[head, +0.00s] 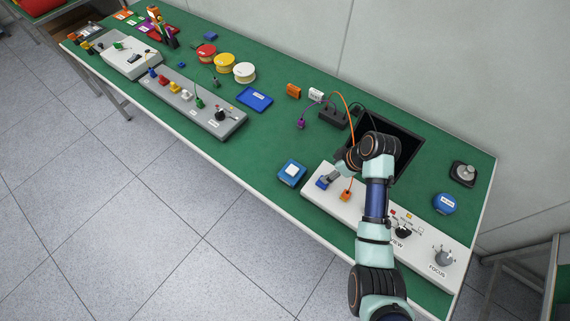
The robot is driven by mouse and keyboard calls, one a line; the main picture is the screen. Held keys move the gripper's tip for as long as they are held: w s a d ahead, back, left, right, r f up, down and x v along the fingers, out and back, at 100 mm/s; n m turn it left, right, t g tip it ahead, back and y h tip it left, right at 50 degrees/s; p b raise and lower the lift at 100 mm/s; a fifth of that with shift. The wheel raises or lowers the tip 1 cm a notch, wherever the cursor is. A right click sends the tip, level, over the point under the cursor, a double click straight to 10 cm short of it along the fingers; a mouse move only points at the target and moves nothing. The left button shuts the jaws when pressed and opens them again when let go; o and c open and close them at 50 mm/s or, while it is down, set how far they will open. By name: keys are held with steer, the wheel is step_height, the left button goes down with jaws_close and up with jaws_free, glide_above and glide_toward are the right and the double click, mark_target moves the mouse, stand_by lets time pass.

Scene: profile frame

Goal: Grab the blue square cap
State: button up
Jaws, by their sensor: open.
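A small blue block (322,183), which looks like the blue square cap, sits at the left end of the white control panel (318,201). My gripper (331,178) is right at this block, just to its upper right, and partly covers it. The gripper is open; its fingers are small here, and I cannot tell whether they touch the block or stand around it. Another blue square piece (291,173) with a white top lies on the green bench just left of the panel.
An orange connector (346,196) with a cable is close right of my gripper. A dark recess (408,150) lies behind my arm. A black socket block (334,117) stands behind, and a blue tray (255,99) farther left. Green bench left of the blue-and-white piece is clear.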

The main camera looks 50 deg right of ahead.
steer(key=shift+s, duration=0.1)
step_height(320, 180, down, 2)
steer(key=shift+s+f, duration=0.1)
steer(key=shift+f, duration=0.15)
steer(key=x, duration=0.1)
steer(key=b+x, duration=0.1)
steer(key=x, duration=0.3)
steer(key=shift+a+f+b, duration=0.2)
steer(key=shift+a+b, duration=0.05)
steer(key=shift+b, duration=0.05)
steer(key=c, duration=0.9)
